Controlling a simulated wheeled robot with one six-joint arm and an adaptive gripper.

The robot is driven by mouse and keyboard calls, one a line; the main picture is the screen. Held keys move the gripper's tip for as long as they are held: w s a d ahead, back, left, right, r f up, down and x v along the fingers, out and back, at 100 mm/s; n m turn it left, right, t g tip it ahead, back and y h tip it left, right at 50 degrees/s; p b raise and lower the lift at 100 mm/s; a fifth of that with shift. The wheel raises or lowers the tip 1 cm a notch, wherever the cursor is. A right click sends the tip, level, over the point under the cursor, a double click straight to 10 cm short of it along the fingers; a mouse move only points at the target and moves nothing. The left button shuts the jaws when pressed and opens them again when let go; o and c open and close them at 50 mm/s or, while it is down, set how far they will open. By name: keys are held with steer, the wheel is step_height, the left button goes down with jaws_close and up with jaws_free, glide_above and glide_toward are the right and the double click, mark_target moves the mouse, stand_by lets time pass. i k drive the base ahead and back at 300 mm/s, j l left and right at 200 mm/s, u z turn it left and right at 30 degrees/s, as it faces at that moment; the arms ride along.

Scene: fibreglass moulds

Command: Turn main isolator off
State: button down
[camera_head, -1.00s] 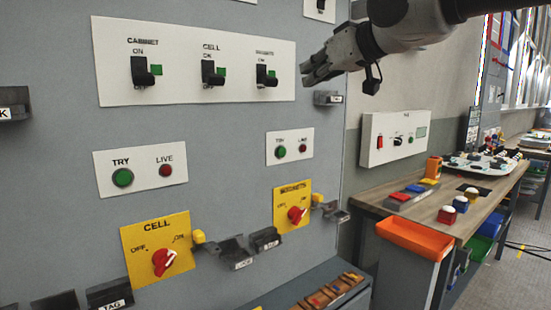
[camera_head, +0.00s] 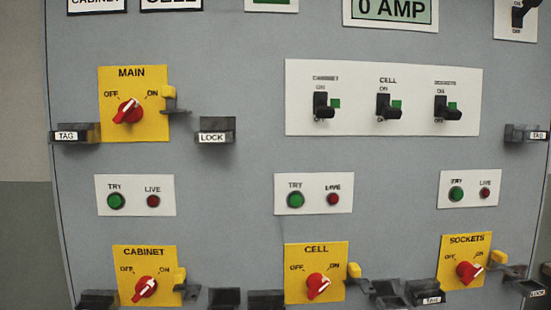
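The main isolator is a red rotary knob (camera_head: 128,111) on a yellow plate (camera_head: 147,132) labelled MAIN, at the upper left of the panel. OFF is marked at its upper left and ON at its upper right. The knob's white mark slants up to the right, towards ON. A grey hasp-like bracket (camera_head: 173,104) sits at the plate's right edge. My gripper is not in view.
Yellow CABINET (camera_head: 150,253), CELL (camera_head: 302,252) and SOCKETS (camera_head: 463,240) isolator plates line the bottom. A white plate (camera_head: 350,75) holds three black switches. TAG (camera_head: 68,136) and LOCK (camera_head: 213,137) holders stick out beside the main isolator. A display (camera_head: 391,10) reads 0 AMP.

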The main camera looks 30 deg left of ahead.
mark_target(131, 111)
steer(key=u, duration=2.1)
